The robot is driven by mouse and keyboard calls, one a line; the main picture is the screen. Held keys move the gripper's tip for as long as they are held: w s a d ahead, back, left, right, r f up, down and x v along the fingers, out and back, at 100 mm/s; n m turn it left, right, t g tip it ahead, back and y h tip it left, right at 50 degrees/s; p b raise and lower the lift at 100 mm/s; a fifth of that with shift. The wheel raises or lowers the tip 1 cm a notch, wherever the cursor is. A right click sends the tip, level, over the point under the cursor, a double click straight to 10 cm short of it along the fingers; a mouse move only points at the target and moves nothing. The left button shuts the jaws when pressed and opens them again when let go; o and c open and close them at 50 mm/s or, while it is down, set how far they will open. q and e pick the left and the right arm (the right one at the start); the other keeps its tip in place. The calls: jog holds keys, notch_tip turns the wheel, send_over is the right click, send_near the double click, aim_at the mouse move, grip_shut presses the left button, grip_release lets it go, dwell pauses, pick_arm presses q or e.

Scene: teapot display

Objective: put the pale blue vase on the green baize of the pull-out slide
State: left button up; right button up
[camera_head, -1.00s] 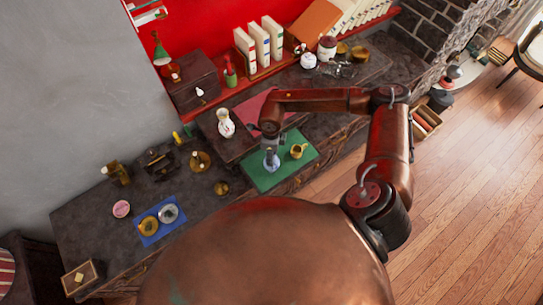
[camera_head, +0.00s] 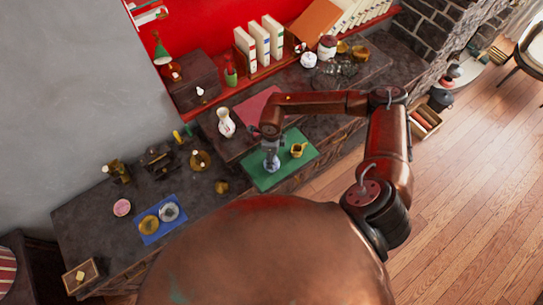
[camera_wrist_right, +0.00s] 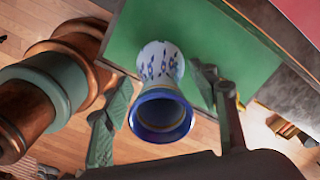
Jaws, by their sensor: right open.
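The pale blue vase (camera_head: 271,163) stands on the green baize (camera_head: 258,178) of the pull-out slide, under my right gripper (camera_head: 270,147). In the right wrist view the vase (camera_wrist_right: 160,85) shows a dark blue rim and a pale body with blue marks, its mouth toward the camera. The open fingers of my right gripper (camera_wrist_right: 166,118) are on either side of it, with gaps visible. The green baize (camera_wrist_right: 125,35) lies beyond the vase, whose foot is hard to see. My left gripper is in no view.
A golden jug (camera_head: 297,150) stands on the baize right of the vase. A white vase (camera_head: 226,122) stands on the dark cabinet top to the left, near a red mat (camera_head: 257,104). A blue mat (camera_head: 150,229) with two round pieces lies farther left.

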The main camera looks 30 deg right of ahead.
jog(key=shift+r, duration=0.25)
jog(key=shift+w+r, duration=0.1)
jog(key=shift+r, duration=0.25)
notch_tip(320, 180, up, 11)
jog(key=shift+r+b, duration=0.1)
jog(key=shift+b, duration=1.05)
